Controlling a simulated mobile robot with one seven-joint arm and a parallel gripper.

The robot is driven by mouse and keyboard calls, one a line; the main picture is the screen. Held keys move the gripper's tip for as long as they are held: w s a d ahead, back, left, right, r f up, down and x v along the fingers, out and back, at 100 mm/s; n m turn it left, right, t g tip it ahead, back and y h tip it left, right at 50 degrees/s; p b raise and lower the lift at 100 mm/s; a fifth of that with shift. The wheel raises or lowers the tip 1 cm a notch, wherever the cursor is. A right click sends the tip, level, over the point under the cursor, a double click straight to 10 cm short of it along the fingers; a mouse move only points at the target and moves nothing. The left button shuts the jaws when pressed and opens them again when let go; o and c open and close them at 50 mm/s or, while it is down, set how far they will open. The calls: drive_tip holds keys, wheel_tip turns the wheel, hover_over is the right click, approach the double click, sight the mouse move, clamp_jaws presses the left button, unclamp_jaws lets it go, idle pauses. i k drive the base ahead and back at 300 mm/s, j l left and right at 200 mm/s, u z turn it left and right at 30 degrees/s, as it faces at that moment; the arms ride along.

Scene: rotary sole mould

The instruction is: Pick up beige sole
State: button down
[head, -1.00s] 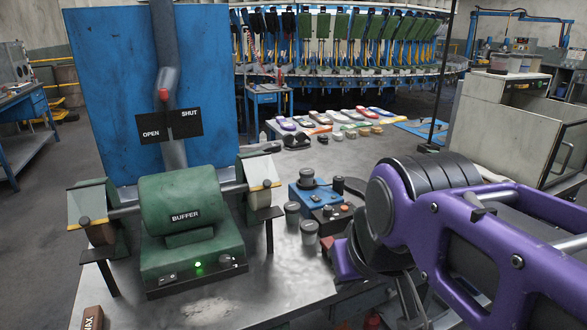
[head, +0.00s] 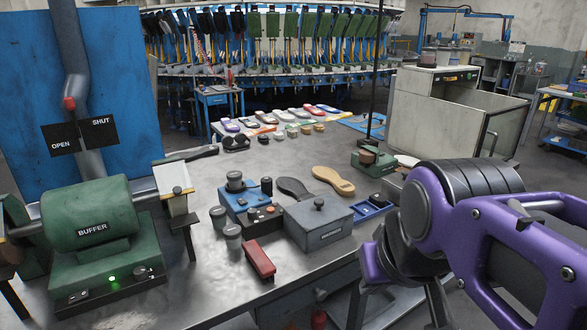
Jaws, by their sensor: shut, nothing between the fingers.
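The beige sole (head: 333,181) lies flat on the metal workbench (head: 300,290), behind the grey lidded box. A dark sole (head: 295,188) lies just left of it, close beside it. My purple arm (head: 520,225) fills the right side of the head view, in front and to the right of the beige sole, apart from it. My gripper's fingers do not show.
A grey lidded box (head: 318,222), a blue control box (head: 240,198), grey cups (head: 232,237) and a red block (head: 259,260) stand near the soles. A green buffer (head: 95,232) is at left. Several coloured soles (head: 280,125) lie farther back.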

sight(344, 188)
drive_tip(key=l+z, duration=0.15)
drive_tip(key=i+l+u, duration=0.3)
drive_tip(key=l, duration=0.3)
drive_tip(key=i+l+u, duration=0.3)
drive_tip(key=l, duration=0.35)
